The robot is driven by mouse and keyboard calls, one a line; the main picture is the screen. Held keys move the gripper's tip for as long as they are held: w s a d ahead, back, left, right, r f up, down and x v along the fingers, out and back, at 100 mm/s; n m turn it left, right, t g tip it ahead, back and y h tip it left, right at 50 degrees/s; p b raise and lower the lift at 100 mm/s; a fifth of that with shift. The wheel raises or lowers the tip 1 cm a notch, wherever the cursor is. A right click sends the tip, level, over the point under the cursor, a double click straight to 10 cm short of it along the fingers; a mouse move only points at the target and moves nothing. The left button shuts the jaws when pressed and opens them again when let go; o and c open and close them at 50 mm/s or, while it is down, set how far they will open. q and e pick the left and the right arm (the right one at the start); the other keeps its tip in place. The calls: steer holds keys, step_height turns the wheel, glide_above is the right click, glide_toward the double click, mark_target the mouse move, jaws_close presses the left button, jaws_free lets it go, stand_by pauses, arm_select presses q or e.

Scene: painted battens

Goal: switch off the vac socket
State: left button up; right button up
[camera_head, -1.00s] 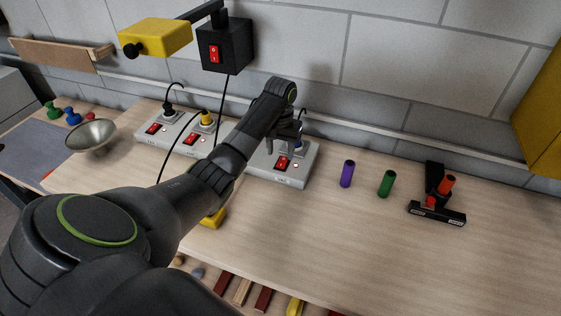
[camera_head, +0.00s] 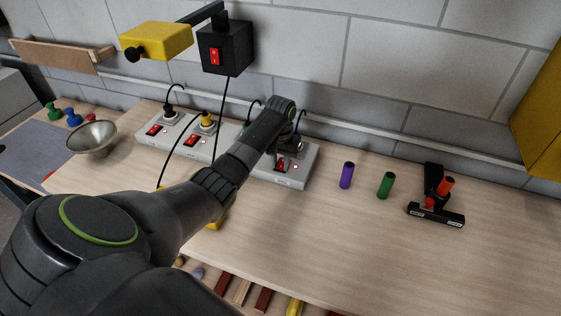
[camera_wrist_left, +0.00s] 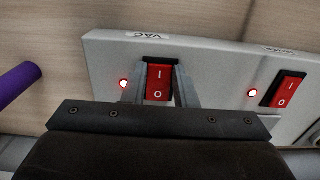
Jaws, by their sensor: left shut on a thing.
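The grey power strip (camera_head: 290,182) lies along the back of the bench, with red rocker switches and plugs on it. Its VAC label (camera_wrist_left: 147,36) shows in the left wrist view beside a red vac switch (camera_wrist_left: 159,88) marked I and O. The lit vac lamp (camera_wrist_left: 123,84) is beside that switch. My left gripper (camera_wrist_left: 163,67) has its fingers on either side of the vac switch, shut on it. In the head view my left gripper (camera_head: 286,152) is low over the right end of the strip. My right gripper is not in view.
A neighbouring red switch (camera_wrist_left: 284,89) has its own lit lamp (camera_wrist_left: 252,93). Purple (camera_head: 346,175) and green (camera_head: 386,185) cylinders stand right of the strip. Cords rise from the plugs. A metal bowl (camera_head: 92,138) is at the left. The front right bench is clear.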

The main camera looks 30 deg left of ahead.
arm_select(q)
steer(key=shift+w+r, duration=0.1)
steer(key=shift+w+g, duration=0.1)
steer(key=shift+g, duration=0.5)
steer(key=shift+w+a+g+b, duration=0.15)
steer(key=shift+g+b, duration=0.25)
steer(key=shift+b, duration=0.3)
steer(key=shift+r+g+h+b, duration=0.1)
steer(key=shift+g+h+b, duration=0.2)
steer(key=shift+g+b, duration=0.2)
steer(key=o, duration=1)
